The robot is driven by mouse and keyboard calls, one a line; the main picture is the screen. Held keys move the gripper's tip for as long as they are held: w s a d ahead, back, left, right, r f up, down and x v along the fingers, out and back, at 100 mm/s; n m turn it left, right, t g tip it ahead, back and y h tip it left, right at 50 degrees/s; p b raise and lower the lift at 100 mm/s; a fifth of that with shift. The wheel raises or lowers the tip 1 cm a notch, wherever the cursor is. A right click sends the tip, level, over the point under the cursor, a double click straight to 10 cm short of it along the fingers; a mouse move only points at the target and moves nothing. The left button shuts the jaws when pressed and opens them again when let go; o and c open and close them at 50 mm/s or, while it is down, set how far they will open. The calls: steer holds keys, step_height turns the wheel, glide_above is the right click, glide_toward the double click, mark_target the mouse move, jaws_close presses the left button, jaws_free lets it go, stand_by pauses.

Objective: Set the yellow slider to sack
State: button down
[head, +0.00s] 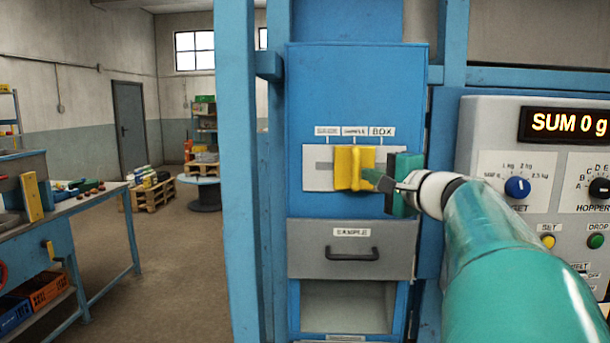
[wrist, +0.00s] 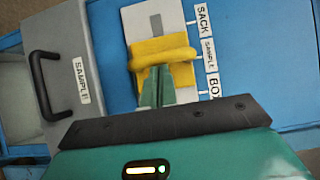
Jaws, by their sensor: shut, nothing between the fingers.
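The yellow slider (head: 354,167) sits on a pale grey plate (head: 317,168) on the blue cabinet, below the SACK (head: 327,131), SAMPLE (head: 354,131) and BOX (head: 382,131) labels. It stands at the SAMPLE mark. In the wrist view the yellow slider (wrist: 160,48) also lines up with the SAMPLE label, with SACK (wrist: 203,20) beyond it. My gripper (head: 372,177) is shut and empty at the slider's right, BOX side. In the wrist view my gripper's green fingertips (wrist: 157,80) overlap the slider's near edge; I cannot tell if they press on it.
A SAMPLE drawer (head: 350,262) with a black handle is below the slider. A blue post (head: 237,170) stands to the left. A control panel (head: 485,215) with knobs and a display reading SUM 0 g is to the right. The plate is clear left of the slider.

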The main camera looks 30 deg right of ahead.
mark_target(340, 175)
steer(key=w+a, duration=0.2)
steer(key=a, duration=0.1)
steer(key=w+a, duration=0.1)
steer(key=a, duration=0.1)
steer(key=shift+w+a, duration=0.25)
steer(key=shift+w, duration=0.05)
steer(key=shift+a, duration=0.1)
